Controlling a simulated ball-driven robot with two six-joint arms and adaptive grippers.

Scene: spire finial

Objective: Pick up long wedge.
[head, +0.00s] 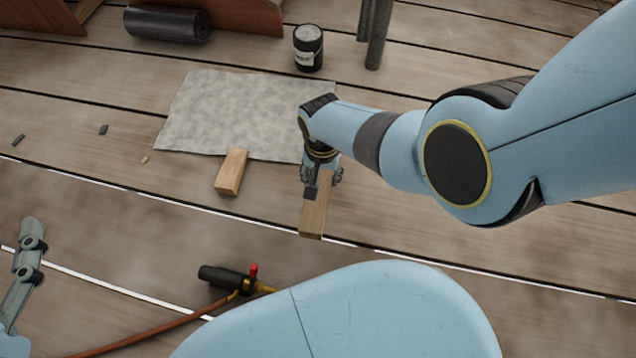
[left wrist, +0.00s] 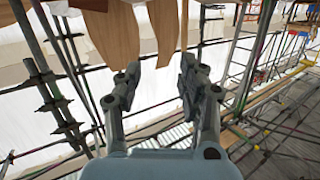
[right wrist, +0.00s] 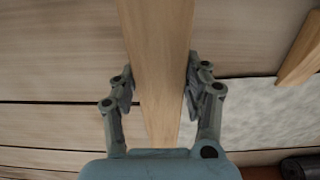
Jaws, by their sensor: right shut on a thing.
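The long wedge (head: 314,217) is a pale wooden piece under my right gripper (head: 321,178) in the head view. In the right wrist view the wedge (right wrist: 157,40) runs between both fingers of my right gripper (right wrist: 159,84), which is shut on its sides. I cannot tell whether the wedge rests on the boards or is just off them. A second, shorter-looking wooden wedge (head: 231,172) lies to its left, its far end at the grey cloth's edge. My left gripper (left wrist: 156,78) is open and empty in the left wrist view; part of it shows at the head view's left edge.
The grey cloth (head: 235,105) lies flat on the plank deck. A black jar (head: 308,48) and metal poles (head: 374,35) stand behind it, near a dark roll (head: 168,25). A torch (head: 232,280) with a hose lies in front. Small dark scraps (head: 103,130) lie left.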

